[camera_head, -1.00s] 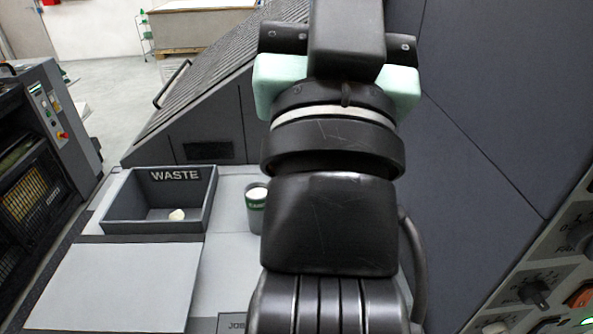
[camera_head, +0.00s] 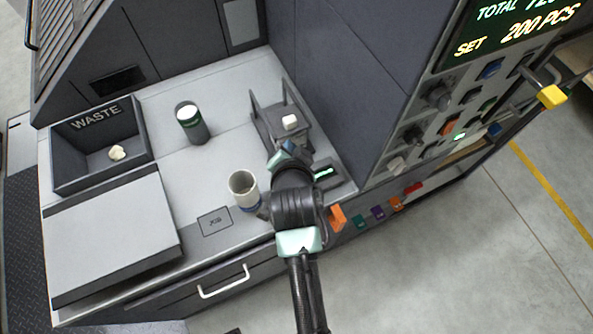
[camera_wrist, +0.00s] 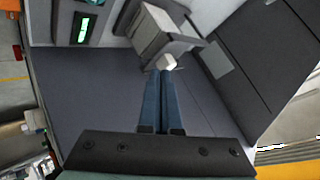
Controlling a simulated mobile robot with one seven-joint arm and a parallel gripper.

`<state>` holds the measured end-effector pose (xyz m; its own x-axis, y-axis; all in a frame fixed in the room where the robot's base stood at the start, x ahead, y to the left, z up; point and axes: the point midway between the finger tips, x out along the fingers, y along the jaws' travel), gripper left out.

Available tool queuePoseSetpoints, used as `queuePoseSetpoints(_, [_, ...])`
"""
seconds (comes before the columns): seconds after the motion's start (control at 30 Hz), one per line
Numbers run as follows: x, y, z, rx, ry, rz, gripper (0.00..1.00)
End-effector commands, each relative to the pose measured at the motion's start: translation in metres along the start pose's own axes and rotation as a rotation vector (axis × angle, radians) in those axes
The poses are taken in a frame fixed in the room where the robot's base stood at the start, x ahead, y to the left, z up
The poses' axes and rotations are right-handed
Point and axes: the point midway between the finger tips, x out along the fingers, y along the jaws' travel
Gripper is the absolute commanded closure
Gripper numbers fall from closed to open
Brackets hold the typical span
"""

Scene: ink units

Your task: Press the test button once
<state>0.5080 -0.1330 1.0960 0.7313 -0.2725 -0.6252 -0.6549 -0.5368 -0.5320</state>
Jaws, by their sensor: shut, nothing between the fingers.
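No button labelled test can be read in either view.
A dark cup with a green band (camera_head: 192,122), a white cup (camera_head: 243,187) and a WASTE bin (camera_head: 99,150) stand on the counter (camera_head: 160,95). A small green-lit display (camera_head: 325,173) sits right of my gripper. A yellow-tipped lever (camera_head: 551,96) sticks out at the right.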

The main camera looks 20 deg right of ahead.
Motion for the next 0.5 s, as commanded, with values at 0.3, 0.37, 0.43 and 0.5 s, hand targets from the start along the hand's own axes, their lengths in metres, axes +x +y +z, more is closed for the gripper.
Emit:
queuePoseSetpoints(0.3, [-0.001,0.034,0.021,0.06,-0.052,0.087,1.0])
queuePoseSetpoints(0.37, [0.0,0.034,0.021,0.06,-0.052,0.087,1.0])
queuePoseSetpoints(0.43, [0.0,0.034,0.021,0.059,-0.052,0.086,1.0])
queuePoseSetpoints(0.5, [0.0,0.034,0.021,0.059,-0.052,0.086,1.0])
